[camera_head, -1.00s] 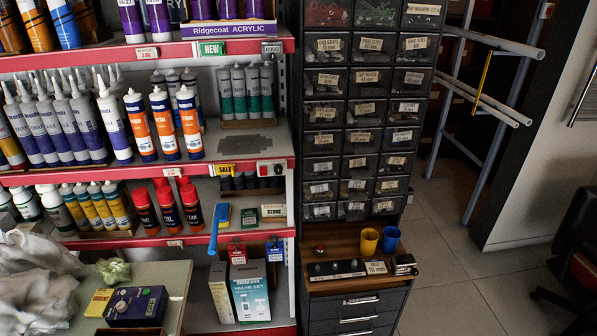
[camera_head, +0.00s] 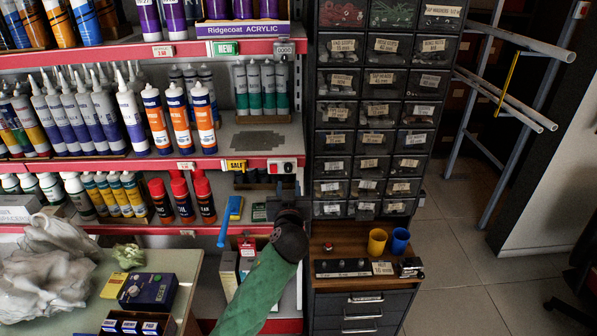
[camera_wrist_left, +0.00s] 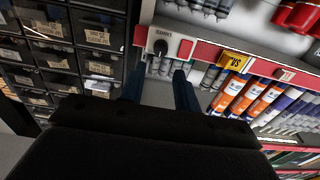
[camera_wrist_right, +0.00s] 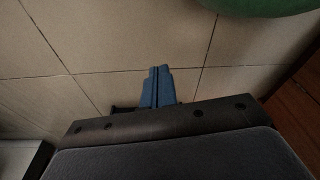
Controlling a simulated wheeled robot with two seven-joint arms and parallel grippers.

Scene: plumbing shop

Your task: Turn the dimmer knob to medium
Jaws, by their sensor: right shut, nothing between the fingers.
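A dark round knob (camera_head: 274,167) sits beside a red switch on a white plate on the red shelf edge. In the left wrist view the knob (camera_wrist_left: 160,47) has a pale pointer mark and shows just beyond the fingertips. My left gripper (camera_head: 286,191) is in front of the shelf, just below the plate. In the left wrist view its two blue fingers (camera_wrist_left: 158,82) are apart with nothing between them, and the knob is apart from them. My right gripper (camera_wrist_right: 159,72) is shut and empty above the tiled floor.
Orange-labelled tubes (camera_head: 177,118) stand left of the plate.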

